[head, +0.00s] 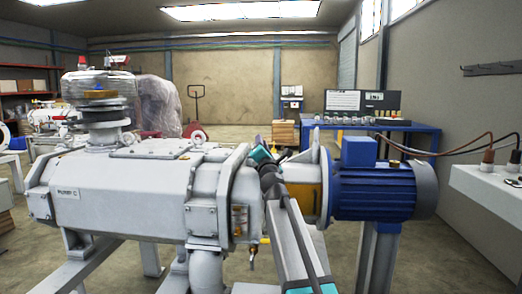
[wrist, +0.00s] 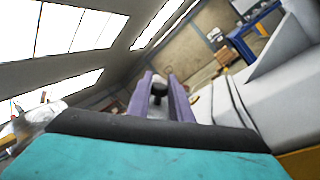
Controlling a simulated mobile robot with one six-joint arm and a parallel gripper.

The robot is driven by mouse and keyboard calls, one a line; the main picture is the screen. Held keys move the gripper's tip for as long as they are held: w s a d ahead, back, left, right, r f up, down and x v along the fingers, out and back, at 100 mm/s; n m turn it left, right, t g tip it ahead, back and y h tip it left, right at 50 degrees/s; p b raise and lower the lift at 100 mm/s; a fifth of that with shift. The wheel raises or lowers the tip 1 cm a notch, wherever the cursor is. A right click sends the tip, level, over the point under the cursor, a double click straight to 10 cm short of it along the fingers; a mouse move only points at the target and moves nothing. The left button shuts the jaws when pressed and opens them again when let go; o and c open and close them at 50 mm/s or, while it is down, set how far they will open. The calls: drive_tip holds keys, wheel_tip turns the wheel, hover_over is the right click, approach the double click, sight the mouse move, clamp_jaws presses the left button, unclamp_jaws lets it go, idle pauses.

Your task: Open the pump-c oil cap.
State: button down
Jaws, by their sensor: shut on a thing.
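Pump C (head: 120,195) is the large grey housing on the left in the head view, with a "PUMP C" label on its side. My gripper (wrist: 160,82) shows two purple fingers in the wrist view, shut on a small dark knob-like piece, which looks like the oil cap (wrist: 158,84). In the head view my wrist reaches up to the right end of the pump housing, near the blue motor (head: 375,190). The fingers and the cap are hidden there by my arm. I cannot tell whether the cap is still seated on the pump.
A clear-covered round fitting (head: 97,95) stands on top of the pump at left. A blue workbench (head: 420,137) with equipment is behind at right. A white box (head: 487,180) with cables is at the right edge. Open floor (head: 232,132) lies behind the pump.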

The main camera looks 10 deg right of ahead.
drive_tip(key=shift+d+f+m+h+b, duration=0.25)
drive_tip(key=shift+m+b, duration=0.45)
drive_tip(key=shift+b, duration=0.9)
drive_tip(key=shift+s+d+r+m+h+b, duration=0.2)
drive_tip(key=shift+m+b, duration=0.3)
drive_tip(key=shift+b, duration=0.35)
drive_tip(key=c, duration=1.6)
unclamp_jaws()
drive_tip(key=shift+c, duration=0.2)
drive_tip(key=v, duration=1.3)
drive_tip(key=shift+s+f+p, duration=0.2)
drive_tip(key=shift+s+p, duration=0.1)
drive_tip(key=shift+p, duration=0.15)
